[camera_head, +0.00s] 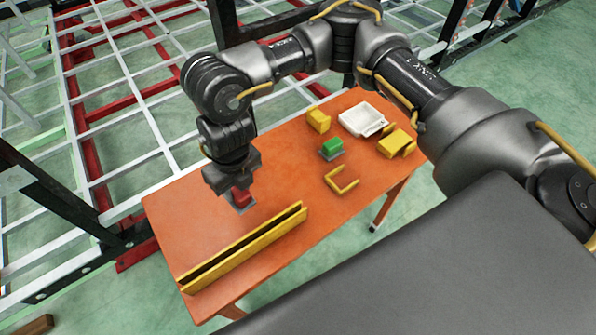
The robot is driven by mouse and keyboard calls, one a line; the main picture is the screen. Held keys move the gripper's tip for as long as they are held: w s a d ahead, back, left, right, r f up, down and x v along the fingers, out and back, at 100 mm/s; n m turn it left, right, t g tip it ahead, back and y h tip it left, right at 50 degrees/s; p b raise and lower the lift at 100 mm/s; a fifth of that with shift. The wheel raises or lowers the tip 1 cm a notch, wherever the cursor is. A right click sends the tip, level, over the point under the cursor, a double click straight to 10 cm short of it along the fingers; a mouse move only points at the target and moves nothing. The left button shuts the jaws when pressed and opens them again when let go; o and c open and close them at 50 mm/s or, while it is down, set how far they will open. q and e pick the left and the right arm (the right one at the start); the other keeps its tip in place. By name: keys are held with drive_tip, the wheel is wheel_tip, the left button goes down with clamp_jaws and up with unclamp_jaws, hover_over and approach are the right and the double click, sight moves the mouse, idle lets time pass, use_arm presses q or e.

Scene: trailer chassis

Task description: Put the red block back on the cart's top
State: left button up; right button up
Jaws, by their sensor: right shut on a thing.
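The cart (180,215) has a flat orange top. My right gripper (240,192) points down over the left part of the top. It is shut on the red block (241,196), which shows between its fingers, partly hidden by them. The red block is low, close to the cart's top and just above or on a small grey patch; I cannot tell whether it touches. My left gripper is not in view.
A long yellow channel (245,250) lies along the front edge. A green block (332,146) sits on a grey base, near a yellow bracket (341,181), a white tray (350,118) and yellow blocks (318,120) (396,144). A red and white frame (110,90) stands behind.

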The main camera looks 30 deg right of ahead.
drive_tip(key=w+d+r+m+h, duration=0.1)
drive_tip(key=w+d+r+m, duration=0.1)
drive_tip(key=w+d, duration=0.25)
drive_tip(key=d+f+p, duration=0.1)
drive_tip(key=d+f, duration=0.2)
drive_tip(key=d, duration=0.1)
drive_tip(key=w+d+f, duration=0.1)
drive_tip(key=d+f, duration=0.2)
drive_tip(key=d, duration=0.2)
drive_tip(key=w+d+f+p, duration=0.1)
drive_tip(key=d+f, duration=0.2)
drive_tip(key=d, duration=0.2)
drive_tip(key=shift+w+f+p, duration=0.2)
drive_tip(key=shift+p, duration=0.15)
drive_tip(key=shift+d+f+g, duration=0.15)
drive_tip(key=shift+f+g, duration=0.1)
drive_tip(key=shift+g, duration=0.05)
wheel_tip(320, 180, down, 3)
drive_tip(key=shift+d+f+p, duration=0.1)
drive_tip(key=shift+p, duration=0.45)
drive_tip(key=o, duration=0.9)
wheel_tip(320, 180, up, 12)
drive_tip(key=shift+s+r+b, duration=0.1)
drive_tip(key=shift+b, duration=0.35)
